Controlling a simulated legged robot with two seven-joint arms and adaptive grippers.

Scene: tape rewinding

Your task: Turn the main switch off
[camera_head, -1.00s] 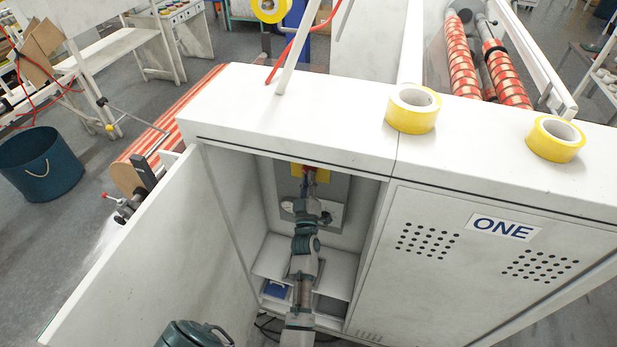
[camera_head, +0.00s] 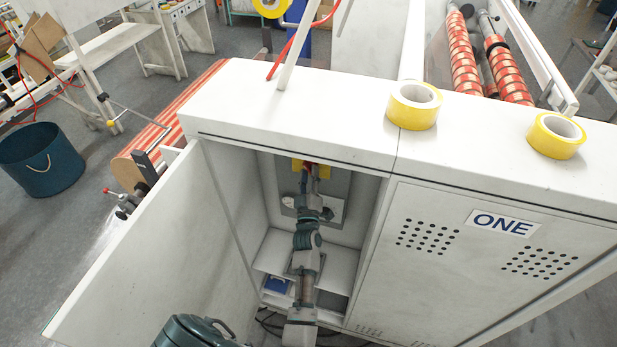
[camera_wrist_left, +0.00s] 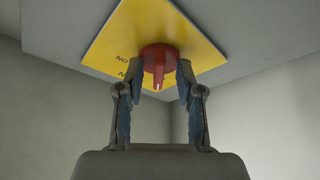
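The main switch is a red rotary knob (camera_wrist_left: 158,62) on a yellow plate (camera_wrist_left: 125,35) with dark lettering at its left, in the left wrist view. The knob's narrow ridge points down in that view. My left gripper (camera_wrist_left: 160,78) has one finger on each side of the knob, with gaps showing beside the ridge; whether the fingertips touch the knob's round rim is unclear. In the head view the left gripper (camera_head: 311,176) is deep inside the open cabinet, just below the yellow plate (camera_head: 300,167), and hides most of the switch. My right gripper is not in view.
The cabinet door (camera_head: 150,250) stands open at the left. A closed door labelled ONE (camera_head: 502,222) is at the right. Yellow tape rolls (camera_head: 414,106) (camera_head: 556,137) rest on the cabinet top. A shelf (camera_head: 275,252) and a blue object (camera_head: 277,285) lie low inside the cabinet.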

